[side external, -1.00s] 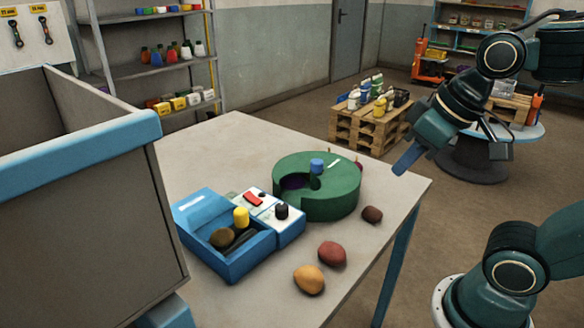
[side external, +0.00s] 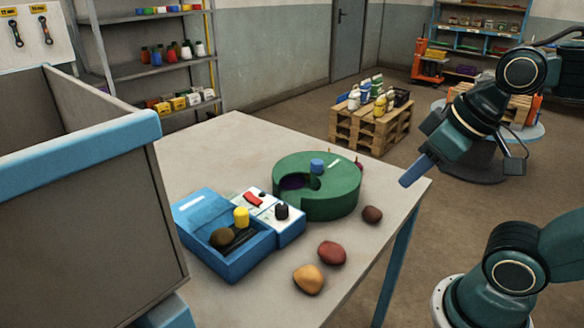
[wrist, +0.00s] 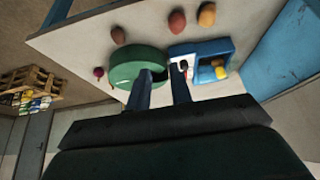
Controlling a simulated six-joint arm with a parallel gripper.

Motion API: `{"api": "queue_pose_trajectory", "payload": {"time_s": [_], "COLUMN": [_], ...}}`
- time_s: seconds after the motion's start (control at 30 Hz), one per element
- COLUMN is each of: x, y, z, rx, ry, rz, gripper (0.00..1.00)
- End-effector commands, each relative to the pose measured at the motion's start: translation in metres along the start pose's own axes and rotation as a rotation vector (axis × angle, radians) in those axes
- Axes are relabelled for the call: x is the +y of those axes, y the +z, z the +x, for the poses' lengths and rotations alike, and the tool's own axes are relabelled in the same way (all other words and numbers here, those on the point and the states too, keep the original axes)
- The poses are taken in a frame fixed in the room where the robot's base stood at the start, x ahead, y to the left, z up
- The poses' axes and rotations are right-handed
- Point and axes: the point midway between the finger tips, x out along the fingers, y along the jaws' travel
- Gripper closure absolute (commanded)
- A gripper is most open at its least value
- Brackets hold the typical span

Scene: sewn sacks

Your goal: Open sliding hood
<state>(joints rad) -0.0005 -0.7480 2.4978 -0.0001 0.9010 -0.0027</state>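A blue box (side external: 226,262) stands on the table with an open front compartment holding a yellow knob (side external: 241,217) and a dark brown lump (side external: 222,237). A white panel beside it carries a red switch (side external: 254,200) and a black knob (side external: 282,211). The box also shows in the wrist view (wrist: 213,48). I cannot tell which part is the sliding hood.
Several lumps lie near the table's right edge: a yellow one (side external: 308,279), a red one (side external: 331,253) and a brown one (side external: 372,215). A large grey bin with a blue rim (side external: 80,155) stands at the left. The table's far left (side external: 220,140) is clear.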

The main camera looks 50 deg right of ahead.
Motion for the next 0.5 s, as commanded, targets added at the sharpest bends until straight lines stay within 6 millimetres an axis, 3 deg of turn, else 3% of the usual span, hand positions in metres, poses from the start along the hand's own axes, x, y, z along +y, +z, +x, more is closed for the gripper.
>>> {"api": "queue_pose_trajectory", "payload": {"time_s": [0.03, 0.1, 0.13, 0.27, 0.5], "x": [0.000, -0.001, -0.002, -0.005, -0.019], "y": [-0.002, -0.005, -0.007, -0.021, -0.065], "z": [0.000, -0.001, -0.002, -0.004, -0.008], "rx": [-0.002, -0.007, -0.011, -0.035, -0.104], "ry": [-0.001, -0.003, -0.005, -0.014, -0.049], "rz": [-0.007, -0.023, -0.033, -0.105, -0.330], "gripper": [0.69, 0.55, 0.53, 0.53, 0.53]}}
